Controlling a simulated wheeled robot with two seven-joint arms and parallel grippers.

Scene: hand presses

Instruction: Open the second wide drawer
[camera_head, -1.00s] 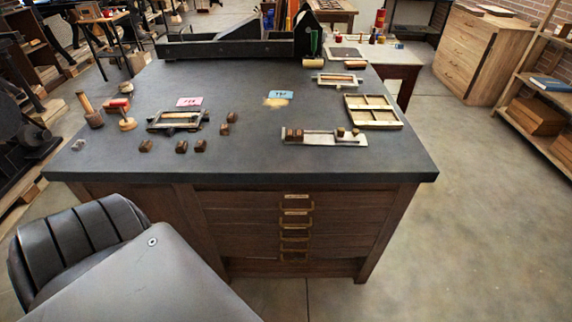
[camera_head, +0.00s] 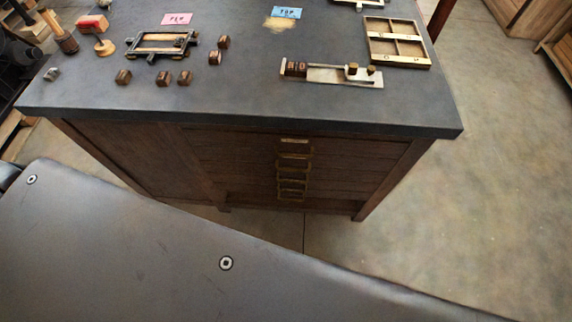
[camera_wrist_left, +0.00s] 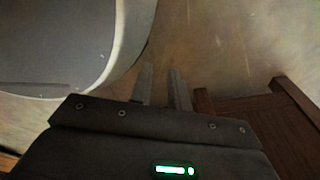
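The dark wooden cabinet (camera_head: 175,150) has a stack of wide drawers in its front, below the dark worktop. Brass handles run down the middle in one column; all the drawer fronts look flush and shut. The second wide drawer's front (camera_head: 240,165) sits just under the top one, with its handle (camera_head: 294,163) in that column. My left gripper (camera_wrist_left: 161,70) shows only in the left wrist view. Its two fingers are a small gap apart with nothing between them, over the floor beside brown woodwork (camera_wrist_left: 245,115). My right gripper is in neither view.
The worktop (camera_head: 230,110) carries small wooden blocks (camera_head: 164,79), a metal composing tray (camera_head: 330,75), a compartment box (camera_head: 398,45) and a small frame (camera_head: 160,44). Its front edge overhangs the drawers. Bare floor (camera_head: 490,190) lies right of the cabinet.

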